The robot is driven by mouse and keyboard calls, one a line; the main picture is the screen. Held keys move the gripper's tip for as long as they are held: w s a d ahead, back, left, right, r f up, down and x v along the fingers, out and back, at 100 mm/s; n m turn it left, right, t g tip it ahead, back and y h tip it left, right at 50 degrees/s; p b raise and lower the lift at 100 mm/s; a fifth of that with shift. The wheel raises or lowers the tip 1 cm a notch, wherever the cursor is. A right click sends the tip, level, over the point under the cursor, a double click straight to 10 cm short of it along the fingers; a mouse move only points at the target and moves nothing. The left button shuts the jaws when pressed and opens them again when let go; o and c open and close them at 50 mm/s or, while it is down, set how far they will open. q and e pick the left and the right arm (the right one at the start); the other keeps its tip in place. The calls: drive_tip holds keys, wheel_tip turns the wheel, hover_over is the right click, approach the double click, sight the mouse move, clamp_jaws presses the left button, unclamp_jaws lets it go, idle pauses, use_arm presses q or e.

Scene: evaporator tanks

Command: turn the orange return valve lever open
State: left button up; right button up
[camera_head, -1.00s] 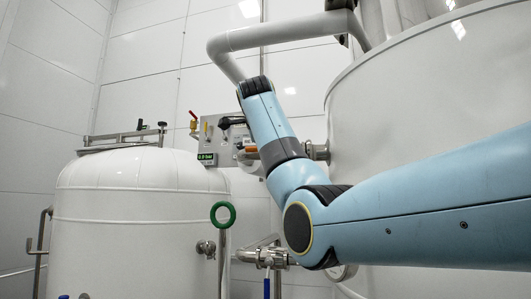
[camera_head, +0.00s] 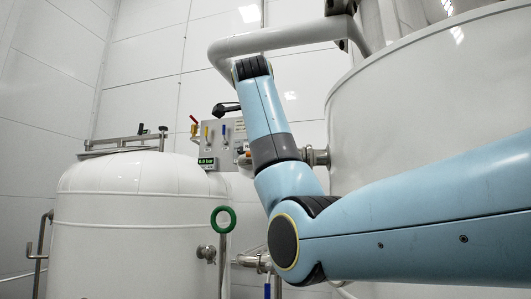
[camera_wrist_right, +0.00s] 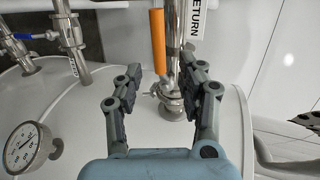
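The orange lever (camera_wrist_right: 158,45) shows in the right wrist view as a long upright bar, at the top centre. It stands beside a steel pipe (camera_wrist_right: 172,40) with a white RETURN label (camera_wrist_right: 201,16) to its right. My right gripper (camera_wrist_right: 162,73) is open and empty, its two fingers spread. The lever's lower end appears between the fingertips in the picture; I see no contact, and the depth gap is unclear. In the head view, a dark part of my right gripper (camera_head: 226,109) shows left of my forearm. My left gripper is not in view.
In the right wrist view, a gauge (camera_wrist_right: 24,146) and blue-handled valve (camera_wrist_right: 34,36) lie left. In the head view, a panel (camera_head: 215,138) has yellow and blue levers. A white tank (camera_head: 135,225) stands left, a larger tank (camera_head: 415,125) right, and a green ring handle (camera_head: 223,219) between.

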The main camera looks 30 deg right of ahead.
drive_tip(key=v, duration=0.6)
idle(0.3)
